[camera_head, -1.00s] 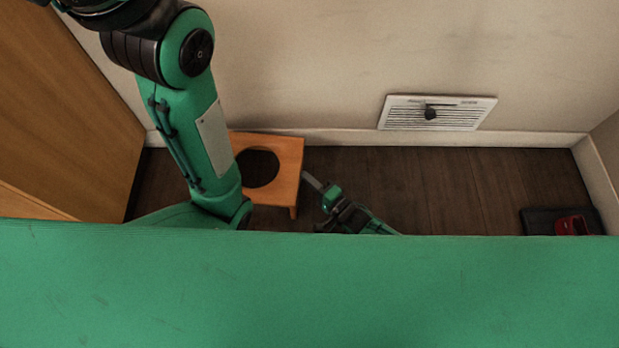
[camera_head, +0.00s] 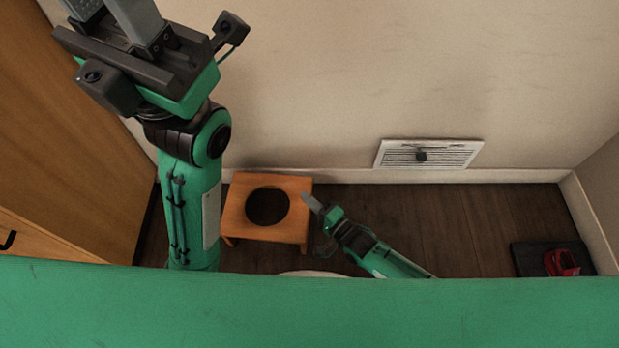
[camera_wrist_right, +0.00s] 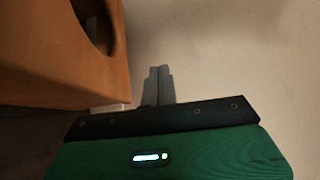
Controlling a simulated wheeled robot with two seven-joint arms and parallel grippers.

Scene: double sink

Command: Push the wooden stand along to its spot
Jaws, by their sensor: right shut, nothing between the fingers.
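The wooden stand (camera_head: 234,214) is a low orange-brown stool with a round dark hole in its top. It stands upright on the dark floor near the back wall, and it fills the upper left of the right wrist view (camera_wrist_right: 60,75). My right gripper (camera_head: 308,201) is at the stand's right side, shut and empty, with its tips close to the stand's edge. I cannot tell whether they touch. Its closed fingers also show in the wrist view (camera_wrist_right: 159,85). My left gripper (camera_head: 112,10) is raised at the top left, its fingertips cut off by the frame, so its opening is unclear.
A wooden cabinet (camera_head: 70,130) is on the left. A white wall vent (camera_head: 440,154) is above the baseboard. A dark mat (camera_head: 530,262) with a red object (camera_head: 562,263) lies at the far right. The floor between gripper and mat is clear.

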